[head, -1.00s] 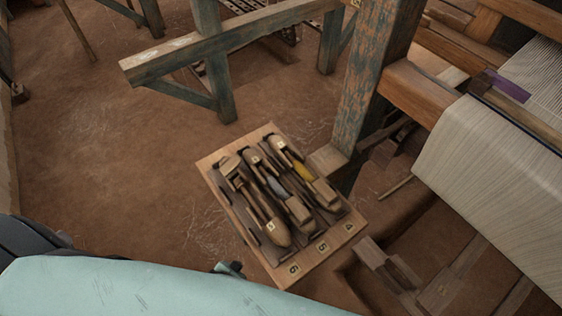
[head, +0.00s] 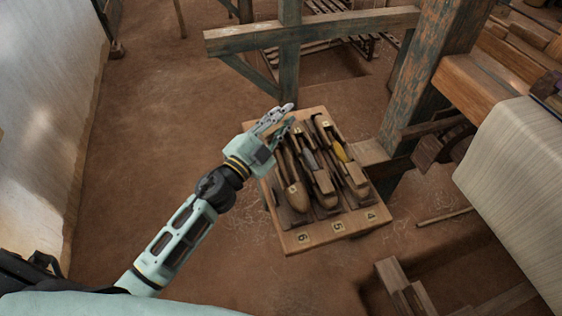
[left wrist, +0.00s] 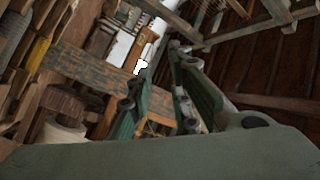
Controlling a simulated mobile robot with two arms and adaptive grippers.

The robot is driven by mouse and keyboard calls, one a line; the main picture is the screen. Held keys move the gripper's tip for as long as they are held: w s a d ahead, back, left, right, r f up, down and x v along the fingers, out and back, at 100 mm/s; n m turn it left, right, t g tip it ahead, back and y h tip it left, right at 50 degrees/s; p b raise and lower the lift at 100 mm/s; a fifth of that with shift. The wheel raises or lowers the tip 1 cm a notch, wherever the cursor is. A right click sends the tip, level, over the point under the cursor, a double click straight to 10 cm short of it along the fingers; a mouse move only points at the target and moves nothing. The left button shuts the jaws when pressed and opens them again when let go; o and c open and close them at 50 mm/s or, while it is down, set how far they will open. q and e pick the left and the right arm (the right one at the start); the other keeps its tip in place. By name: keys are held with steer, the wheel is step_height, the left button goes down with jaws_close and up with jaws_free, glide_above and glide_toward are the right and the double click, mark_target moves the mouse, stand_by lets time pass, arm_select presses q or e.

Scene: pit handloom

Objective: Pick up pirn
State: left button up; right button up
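A wooden rack (head: 320,236) on the earth floor holds three boat-shaped shuttles side by side above labels 6, 5 and 4. The right shuttle carries a yellow pirn (head: 340,151); the middle one carries a grey pirn (head: 309,159). The left shuttle (head: 295,192) is brown, and I cannot make out a pirn in it. My left gripper (head: 283,121) is over the rack's upper left corner, beside the left shuttle's far end. In the left wrist view its fingers (left wrist: 160,90) stand apart with nothing visible between them. My right gripper is out of view.
A blue-worn wooden post (head: 416,85) stands right of the rack, with a crossbeam (head: 310,28) behind it. The loom's pale cloth roll (head: 520,180) is at the right, above a pit. The floor left of my arm is clear up to a pale wall (head: 45,110).

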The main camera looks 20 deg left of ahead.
arm_select(q)
steer(key=d+r+m+g+h, duration=0.3)
steer(key=d+m+g+h, duration=0.2)
steer(key=d+m+h, duration=0.3)
steer(key=m+g+y, duration=0.5)
steer(key=m+g, duration=0.3)
steer(key=g, duration=0.1)
glide_above(280, 163)
steer(key=s+d, duration=0.2)
steer(key=d, duration=0.2)
step_height(280, 163, down, 9)
steer(key=shift+w+a+r, duration=0.1)
steer(key=a+f+g+y, duration=0.1)
steer(key=a+f+y, duration=0.25)
steer(key=a, duration=0.45)
steer(key=shift+y, duration=0.45)
steer(key=x, duration=0.7)
steer(key=shift+d, duration=0.25)
steer(key=shift+s, duration=0.3)
jaws_close()
